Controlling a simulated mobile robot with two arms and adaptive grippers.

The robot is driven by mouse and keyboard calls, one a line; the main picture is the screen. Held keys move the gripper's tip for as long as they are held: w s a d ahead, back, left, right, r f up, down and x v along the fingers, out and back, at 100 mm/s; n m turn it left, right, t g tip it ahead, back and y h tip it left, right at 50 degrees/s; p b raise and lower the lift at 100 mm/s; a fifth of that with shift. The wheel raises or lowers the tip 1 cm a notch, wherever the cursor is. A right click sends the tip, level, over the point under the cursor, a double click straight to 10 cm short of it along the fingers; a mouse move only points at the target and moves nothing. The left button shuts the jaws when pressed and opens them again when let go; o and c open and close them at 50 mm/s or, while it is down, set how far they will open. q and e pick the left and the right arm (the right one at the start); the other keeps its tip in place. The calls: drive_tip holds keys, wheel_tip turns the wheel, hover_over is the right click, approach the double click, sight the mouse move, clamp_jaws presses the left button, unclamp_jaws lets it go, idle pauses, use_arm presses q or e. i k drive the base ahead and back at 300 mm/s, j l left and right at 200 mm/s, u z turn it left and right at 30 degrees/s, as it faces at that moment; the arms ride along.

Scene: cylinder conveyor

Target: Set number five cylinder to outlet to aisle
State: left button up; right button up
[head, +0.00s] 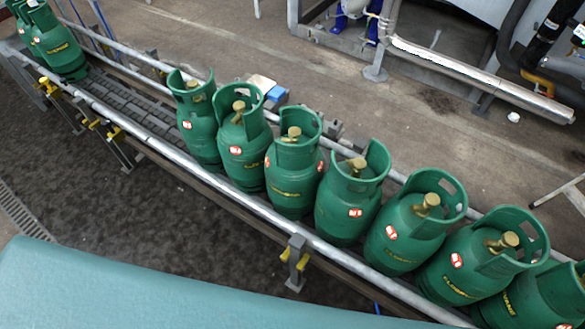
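Several green gas cylinders (290,190) stand in a row on the conveyor (125,105), with collars, brass valves, red-and-white stickers and yellow lettering. The row runs from the middle down to the lower right, where the last cylinder (540,300) is cut off by the picture edge. A separate group of green cylinders (58,50) stands at the upper left end. I cannot read a number on any cylinder, so I cannot tell which is number five. No outlet to an aisle can be made out. Neither gripper is in view.
A metal guard rail (215,183) runs along the conveyor's near side on posts with yellow clamps (293,256). The belt is bare between the two groups. Beyond lie brown floor (440,130), a pale pipe (480,78) and machinery with blue feet (372,27).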

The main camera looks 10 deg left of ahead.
sight(294, 169)
drive_tip(key=j+z, duration=0.35)
drive_tip(key=k+j+z, duration=0.1)
drive_tip(key=j+z, duration=0.25)
